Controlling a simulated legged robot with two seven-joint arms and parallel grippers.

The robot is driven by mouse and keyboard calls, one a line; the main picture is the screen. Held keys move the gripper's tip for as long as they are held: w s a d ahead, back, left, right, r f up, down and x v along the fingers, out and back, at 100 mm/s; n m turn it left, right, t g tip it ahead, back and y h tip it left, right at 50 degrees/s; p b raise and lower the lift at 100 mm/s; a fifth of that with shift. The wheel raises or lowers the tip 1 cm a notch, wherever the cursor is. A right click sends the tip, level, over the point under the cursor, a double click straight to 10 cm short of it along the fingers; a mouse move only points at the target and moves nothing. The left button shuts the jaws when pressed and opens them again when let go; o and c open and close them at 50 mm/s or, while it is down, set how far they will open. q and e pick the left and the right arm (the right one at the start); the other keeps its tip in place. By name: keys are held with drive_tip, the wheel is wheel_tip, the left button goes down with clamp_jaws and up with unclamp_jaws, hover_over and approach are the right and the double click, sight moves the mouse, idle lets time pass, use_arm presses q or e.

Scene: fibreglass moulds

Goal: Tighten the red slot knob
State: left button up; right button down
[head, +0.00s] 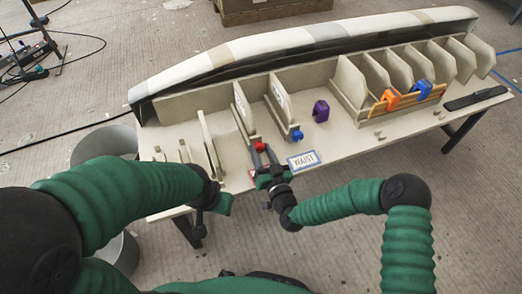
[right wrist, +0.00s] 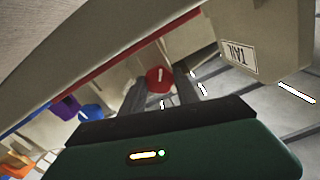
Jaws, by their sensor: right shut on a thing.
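The red slot knob (head: 260,147) sits at the front end of an upright divider on the table. In the right wrist view the red knob (right wrist: 160,78) is round with a pale slot line on its face. My right gripper (head: 259,155) reaches it from the front, with its two dark fingers on either side of the knob, shut on it. The fingers also show in the right wrist view (right wrist: 161,92). My left gripper (head: 222,203) is at the table's front left edge, away from the knob; its fingers cannot be made out.
A blue knob (head: 297,135) and a purple knob (head: 321,111) are to the right. Orange (head: 390,100) and blue (head: 422,89) pieces stand at the divider rack. A WAIST label (head: 304,160) lies beside my right gripper. A grey bin (head: 105,143) stands left of the table.

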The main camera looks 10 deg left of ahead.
drive_tip(key=shift+f, duration=0.1)
idle(0.4)
drive_tip(key=c, duration=0.9)
unclamp_jaws()
drive_tip(key=shift+s, duration=0.1)
drive_tip(key=shift+s+d+p, duration=0.3)
drive_tip(key=p+v, duration=0.4)
drive_tip(key=v, duration=1.2)
